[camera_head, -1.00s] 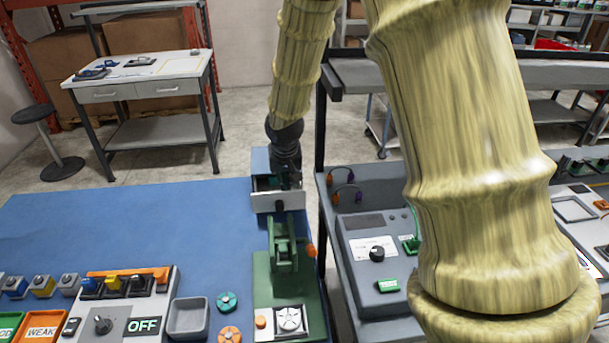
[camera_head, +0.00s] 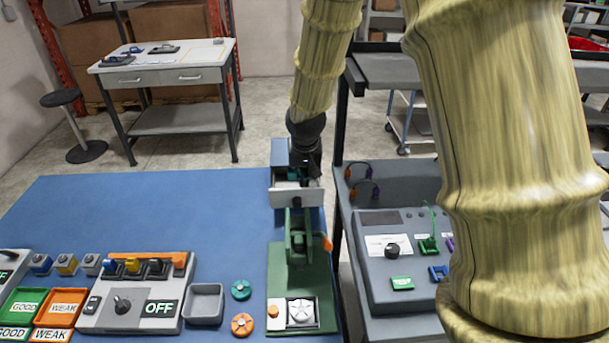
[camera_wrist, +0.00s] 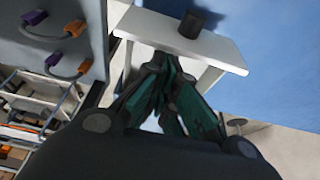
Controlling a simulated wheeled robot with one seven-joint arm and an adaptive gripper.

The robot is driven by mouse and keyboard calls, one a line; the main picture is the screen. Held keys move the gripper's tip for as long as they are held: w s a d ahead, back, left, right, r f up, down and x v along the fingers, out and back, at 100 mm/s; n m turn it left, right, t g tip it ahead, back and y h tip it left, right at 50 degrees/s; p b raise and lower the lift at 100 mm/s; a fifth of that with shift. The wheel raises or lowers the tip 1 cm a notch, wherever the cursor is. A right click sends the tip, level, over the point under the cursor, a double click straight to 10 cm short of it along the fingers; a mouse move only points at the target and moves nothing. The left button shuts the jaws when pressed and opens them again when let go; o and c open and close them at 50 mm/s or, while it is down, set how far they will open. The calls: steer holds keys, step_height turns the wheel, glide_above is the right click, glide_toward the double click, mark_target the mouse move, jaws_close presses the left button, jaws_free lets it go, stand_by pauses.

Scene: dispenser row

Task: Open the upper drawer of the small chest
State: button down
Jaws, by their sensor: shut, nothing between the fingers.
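The small chest (camera_head: 281,152) is a blue-grey box at the far right of the blue table. Its upper drawer (camera_head: 290,199) stands open toward the camera, with a white front and a dark round knob. In the wrist view the drawer front (camera_wrist: 218,50), its knob (camera_wrist: 191,23) and pale side walls show. My gripper (camera_wrist: 166,62) is shut and empty, with its fingers at the inner side of the drawer front, between the side walls. I cannot tell whether they touch it. In the head view my gripper (camera_head: 302,172) is over the open drawer, and the wrist hides part of the chest.
A green clamp fixture (camera_head: 300,245) stands close in front of the drawer. A grey bench with a control box (camera_head: 393,245) is just to the right. A switch panel (camera_head: 138,300) and a grey bin (camera_head: 204,303) are at the front. The table's left middle is clear.

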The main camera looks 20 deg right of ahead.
steer(key=p+v, duration=0.6)
steer(key=v, duration=0.3)
